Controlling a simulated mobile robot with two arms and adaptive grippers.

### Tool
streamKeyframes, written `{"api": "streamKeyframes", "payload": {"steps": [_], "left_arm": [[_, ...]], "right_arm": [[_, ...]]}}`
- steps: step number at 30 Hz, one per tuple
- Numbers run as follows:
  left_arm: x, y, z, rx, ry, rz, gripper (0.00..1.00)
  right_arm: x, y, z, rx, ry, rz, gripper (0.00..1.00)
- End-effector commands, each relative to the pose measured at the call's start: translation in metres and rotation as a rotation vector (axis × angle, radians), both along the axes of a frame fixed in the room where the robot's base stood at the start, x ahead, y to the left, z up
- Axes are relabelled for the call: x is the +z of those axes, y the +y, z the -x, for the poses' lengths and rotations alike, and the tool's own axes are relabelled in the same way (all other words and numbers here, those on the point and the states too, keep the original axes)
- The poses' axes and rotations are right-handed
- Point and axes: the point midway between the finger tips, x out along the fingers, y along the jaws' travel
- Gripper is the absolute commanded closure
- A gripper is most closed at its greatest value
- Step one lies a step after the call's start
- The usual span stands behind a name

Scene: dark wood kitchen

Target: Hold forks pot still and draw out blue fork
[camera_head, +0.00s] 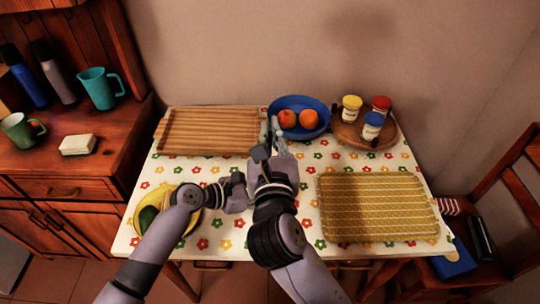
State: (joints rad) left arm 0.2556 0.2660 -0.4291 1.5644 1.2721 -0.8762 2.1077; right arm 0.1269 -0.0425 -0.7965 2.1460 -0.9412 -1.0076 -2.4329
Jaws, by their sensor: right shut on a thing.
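My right gripper (267,150) reaches over the middle of the table, toward the blue bowl. It is shut on a slender pale-blue thing, which looks like the blue fork (276,125); its upper part shows just beyond the fingers. My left gripper (243,188) is low and just left of my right wrist, pointing right. Its fingertips are mostly hidden, so I cannot tell whether it is open or shut. The forks pot cannot be made out; my grippers and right wrist cover the middle of the table.
A blue bowl (301,103) with oranges and a round wooden board (391,131) with jars stand at the back. A wooden tray (210,130) lies back left, a yellow tray (377,207) right. A yellow plate (194,222) is under my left arm.

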Motion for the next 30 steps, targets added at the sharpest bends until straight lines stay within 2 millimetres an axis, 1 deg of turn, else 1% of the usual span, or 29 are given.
{"api": "streamKeyframes", "payload": {"steps": [1, 3, 6, 9, 13, 21, 22, 30], "left_arm": [[0.0, 0.0, 0.0, 0.0, 0.0, 0.001, 0.74], [0.0, 0.0, 0.0, 0.0, 0.0, 0.001, 0.74], [0.0, 0.0, 0.0, 0.0, 0.0, 0.001, 0.74], [0.0, 0.0, 0.0, 0.0, 0.0, 0.001, 0.74], [0.0, 0.0, 0.0, 0.0, 0.0, 0.001, 0.74], [0.0, 0.0, 0.0, 0.0, 0.0, 0.001, 0.74], [0.0, 0.0, 0.0, 0.0, 0.0, 0.001, 0.46], [0.0, 0.0, 0.0, 0.0, 0.0, 0.0, 0.28]], "right_arm": [[0.017, 0.001, 0.0, 0.001, -0.008, -0.006, 1.0], [0.032, 0.0, 0.0, 0.001, -0.006, -0.005, 1.0], [0.05, 0.001, 0.0, 0.001, -0.005, -0.002, 1.0], [0.062, 0.0, 0.0, -0.001, -0.003, -0.002, 1.0], [0.07, 0.0, 0.0, -0.001, 0.0, 0.0, 1.0], [0.071, 0.0, 0.0, -0.001, 0.001, 0.001, 1.0], [0.071, 0.0, 0.0, -0.001, 0.001, 0.001, 1.0], [0.071, 0.0, 0.0, -0.001, 0.001, 0.0, 1.0]]}}
